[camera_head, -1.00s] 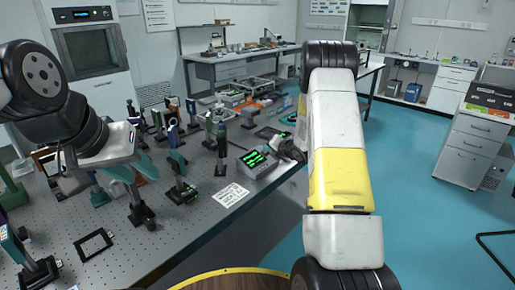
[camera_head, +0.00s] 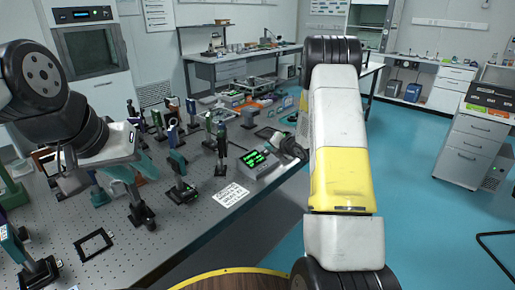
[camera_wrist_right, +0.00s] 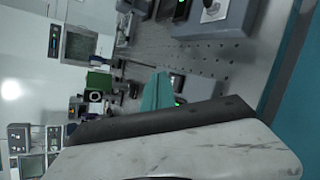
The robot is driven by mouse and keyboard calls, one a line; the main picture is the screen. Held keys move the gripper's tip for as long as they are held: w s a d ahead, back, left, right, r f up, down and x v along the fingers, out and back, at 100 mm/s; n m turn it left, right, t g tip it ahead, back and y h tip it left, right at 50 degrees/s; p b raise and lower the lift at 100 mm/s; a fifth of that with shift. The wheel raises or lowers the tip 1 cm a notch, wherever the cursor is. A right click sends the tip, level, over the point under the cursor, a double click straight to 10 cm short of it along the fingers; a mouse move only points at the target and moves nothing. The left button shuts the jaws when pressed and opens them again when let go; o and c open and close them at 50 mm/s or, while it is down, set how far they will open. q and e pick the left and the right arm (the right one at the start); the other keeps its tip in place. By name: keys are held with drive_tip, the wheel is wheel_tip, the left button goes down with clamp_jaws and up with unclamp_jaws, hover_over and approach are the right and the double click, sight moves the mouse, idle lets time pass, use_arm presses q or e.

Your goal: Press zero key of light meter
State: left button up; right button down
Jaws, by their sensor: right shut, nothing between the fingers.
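The light meter (camera_head: 262,172) is a grey box with a lit green display near the right edge of the optical table. Its zero key cannot be made out. A grey box (camera_wrist_right: 232,20) at the top of that view, with a round dark control, seems to be the meter, apart from the fingers. My left gripper (camera_head: 132,172) is open and empty above the table's left part.
The perforated table (camera_head: 185,225) holds several post-mounted optics left of the meter. A printed sheet (camera_head: 230,194) lies in front of the meter. A black frame (camera_head: 95,244) lies at the front left. Open blue floor (camera_head: 425,225) is to the right.

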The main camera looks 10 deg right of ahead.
drive_tip(key=shift+s+d+r, duration=0.2)
drive_tip(key=shift+r, duration=0.6)
drive_tip(key=shift+s+d+r, duration=0.15)
drive_tip(key=shift+s+r, duration=0.1)
drive_tip(key=shift+r, duration=0.55)
drive_tip(key=shift+s+d+r, duration=0.2)
drive_tip(key=shift+r, duration=0.6)
drive_tip(key=s+r+m+g+h, duration=0.1)
drive_tip(key=s+r+m+h, duration=0.3)
drive_tip(key=s+r+m, duration=1.2)
drive_tip(key=s+a+r+m+g+y, duration=0.1)
drive_tip(key=s+a+m, duration=0.3)
drive_tip(key=s, duration=0.9)
drive_tip(key=s+a+r+m+g+y, duration=0.1)
drive_tip(key=s+a+m+g, duration=0.3)
drive_tip(key=s+m, duration=0.4)
drive_tip(key=s, duration=0.5)
drive_tip(key=shift+s+a, duration=0.3)
drive_tip(key=shift+s, duration=0.1)
drive_tip(key=shift+r, duration=0.1)
